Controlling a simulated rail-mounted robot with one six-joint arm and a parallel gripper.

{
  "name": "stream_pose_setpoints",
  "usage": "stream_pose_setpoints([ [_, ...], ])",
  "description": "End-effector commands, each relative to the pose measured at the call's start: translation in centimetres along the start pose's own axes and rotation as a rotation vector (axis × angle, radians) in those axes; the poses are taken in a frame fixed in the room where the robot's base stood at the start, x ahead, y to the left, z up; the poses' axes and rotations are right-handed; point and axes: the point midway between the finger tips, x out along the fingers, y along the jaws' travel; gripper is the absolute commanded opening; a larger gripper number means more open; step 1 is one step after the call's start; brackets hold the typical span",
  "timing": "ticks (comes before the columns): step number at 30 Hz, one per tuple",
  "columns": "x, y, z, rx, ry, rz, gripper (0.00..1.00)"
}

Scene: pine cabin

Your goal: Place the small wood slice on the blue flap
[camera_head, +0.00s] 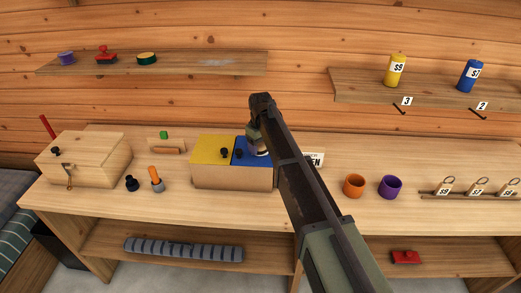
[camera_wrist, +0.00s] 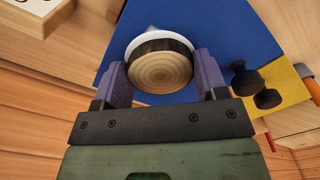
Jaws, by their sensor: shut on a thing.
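The small wood slice (camera_wrist: 160,72) is round, with pale rings and dark bark, and sits between the two purple fingers of my gripper (camera_wrist: 161,78) in the wrist view. My gripper is shut on it, over the blue flap (camera_wrist: 222,35). A white curved edge shows just beyond the bark; I cannot tell whether the slice touches the flap. In the head view the blue flap (camera_head: 240,157) is the right half of a box top, and my gripper (camera_head: 259,145) is above its right part. My arm hides much of the slice there.
The yellow flap (camera_head: 212,149) with a black knob lies left of the blue one. An orange cup (camera_head: 354,186) and a purple cup (camera_head: 390,187) stand to the right. A wooden box (camera_head: 80,158) and an orange-handled tool (camera_head: 156,179) stand to the left.

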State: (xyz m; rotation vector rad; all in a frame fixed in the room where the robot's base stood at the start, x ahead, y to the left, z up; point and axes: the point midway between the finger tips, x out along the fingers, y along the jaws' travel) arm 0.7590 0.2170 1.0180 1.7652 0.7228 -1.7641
Motion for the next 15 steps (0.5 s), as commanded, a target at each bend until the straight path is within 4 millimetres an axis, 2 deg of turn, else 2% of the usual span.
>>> stream_pose_setpoints([
  [5,0.38,0.01,-0.01,0.0,0.0,0.0,0.44],
  [6,0.3,0.01,-0.01,0.0,0.0,0.0,0.69],
  [9,0.22,0.0,0.0,0.0,0.0,0.0,0.84],
  [11,0.22,0.0,0.0,0.0,0.0,0.0,0.92],
  [15,0.22,0.01,-0.01,0.0,0.0,0.0,0.92],
])
